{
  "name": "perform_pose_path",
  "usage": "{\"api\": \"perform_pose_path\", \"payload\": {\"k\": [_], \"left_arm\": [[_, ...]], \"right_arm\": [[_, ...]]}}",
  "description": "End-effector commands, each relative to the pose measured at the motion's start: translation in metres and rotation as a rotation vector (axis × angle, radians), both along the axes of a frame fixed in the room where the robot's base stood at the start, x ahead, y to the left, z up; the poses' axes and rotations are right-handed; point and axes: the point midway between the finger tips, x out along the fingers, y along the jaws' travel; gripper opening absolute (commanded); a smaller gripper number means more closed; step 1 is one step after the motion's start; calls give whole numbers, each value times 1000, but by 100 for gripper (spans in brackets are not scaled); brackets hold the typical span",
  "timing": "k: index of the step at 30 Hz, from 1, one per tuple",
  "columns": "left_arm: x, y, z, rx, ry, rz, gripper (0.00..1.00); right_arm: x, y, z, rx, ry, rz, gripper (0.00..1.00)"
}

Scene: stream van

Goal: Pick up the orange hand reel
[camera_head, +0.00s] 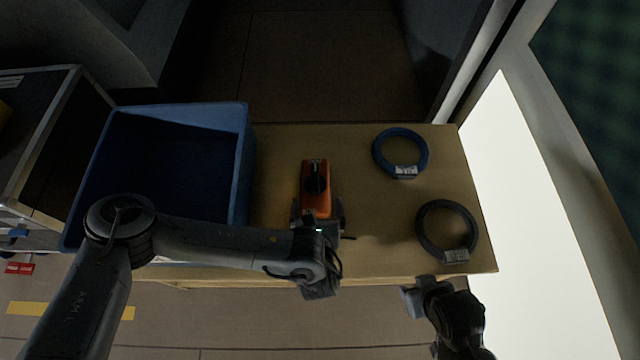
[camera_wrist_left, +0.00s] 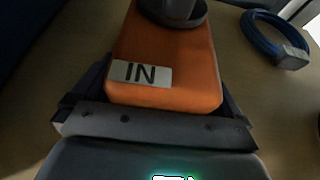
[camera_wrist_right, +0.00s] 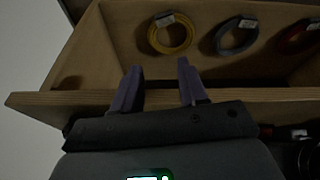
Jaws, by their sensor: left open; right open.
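The orange hand reel (camera_head: 319,202) lies on the wooden table, with a dark round knob on its upper face. In the left wrist view the orange hand reel (camera_wrist_left: 165,75) shows a white label reading "IN". My left gripper (camera_head: 318,218) is at the reel's near end, open, with a finger on either side of the body; whether they touch it I cannot tell. My right gripper (camera_head: 412,298) is off the table's front edge. In the right wrist view it (camera_wrist_right: 160,85) is open, with nothing between its fingers.
A blue bin (camera_head: 243,165) stands left of the reel. A blue coil (camera_head: 376,145) and a black coil (camera_head: 422,228) lie to the right on the table (camera_head: 365,255). In the right wrist view, a yellow coil (camera_wrist_right: 153,42) and others sit in a wooden shelf behind a board edge.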

Motion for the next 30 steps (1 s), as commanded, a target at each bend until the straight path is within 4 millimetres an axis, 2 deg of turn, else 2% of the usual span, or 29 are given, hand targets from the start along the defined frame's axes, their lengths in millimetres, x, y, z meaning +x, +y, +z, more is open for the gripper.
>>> {"api": "perform_pose_path", "payload": {"k": [6, 18, 30], "left_arm": [[0, 0, 0, 0, 1, 0, 100], [0, 0, 0, 0, 0, 0, 39], [0, 0, 6, -2, -1, 1, 38]], "right_arm": [[3, 0, 2, 2, -9, -1, 43], [-1, 3, 0, 10, 2, -5, 43], [0, 3, 5, 11, -1, -6, 43]]}}
